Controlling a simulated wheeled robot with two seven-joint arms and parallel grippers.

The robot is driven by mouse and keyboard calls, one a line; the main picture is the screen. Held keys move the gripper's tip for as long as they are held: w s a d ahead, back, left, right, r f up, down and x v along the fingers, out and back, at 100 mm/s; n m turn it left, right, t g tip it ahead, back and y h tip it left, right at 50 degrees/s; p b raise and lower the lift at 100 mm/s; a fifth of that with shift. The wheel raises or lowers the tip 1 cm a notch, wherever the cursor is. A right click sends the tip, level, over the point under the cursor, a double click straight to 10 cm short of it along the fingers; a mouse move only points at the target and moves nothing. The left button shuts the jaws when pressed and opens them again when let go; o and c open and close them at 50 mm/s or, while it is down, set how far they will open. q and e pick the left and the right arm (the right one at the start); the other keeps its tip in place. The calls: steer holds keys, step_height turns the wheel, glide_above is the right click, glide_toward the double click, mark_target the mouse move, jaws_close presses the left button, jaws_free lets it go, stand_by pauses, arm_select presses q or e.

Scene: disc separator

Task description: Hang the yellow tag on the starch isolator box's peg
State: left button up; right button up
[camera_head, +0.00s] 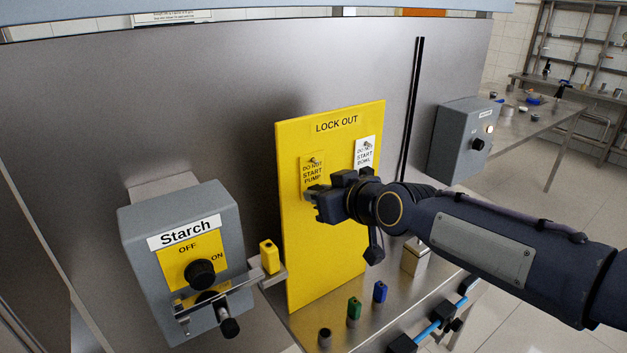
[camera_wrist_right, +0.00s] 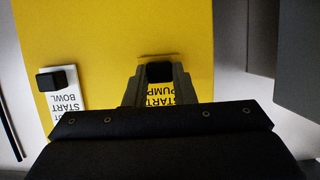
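The yellow tag (camera_head: 312,172), reading "DO NOT START PUMP", hangs on a peg of the yellow lock-out board (camera_head: 335,240). My right gripper (camera_head: 318,196) is at the tag's lower part. My left gripper is not in view.
A white tag (camera_head: 365,151) hangs beside the yellow one. A yellow padlock (camera_head: 269,257) sits on a bracket between box and board. Another grey box (camera_head: 462,140) is on the right.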

jaws_close()
steer(key=shift+s+d, duration=0.1)
steer(key=shift+s, duration=0.05)
steer(key=s+d, duration=0.4)
steer(key=s, duration=0.1)
steer(key=shift+s+b, duration=0.2)
steer(key=shift+b, duration=0.2)
stand_by(0.3)
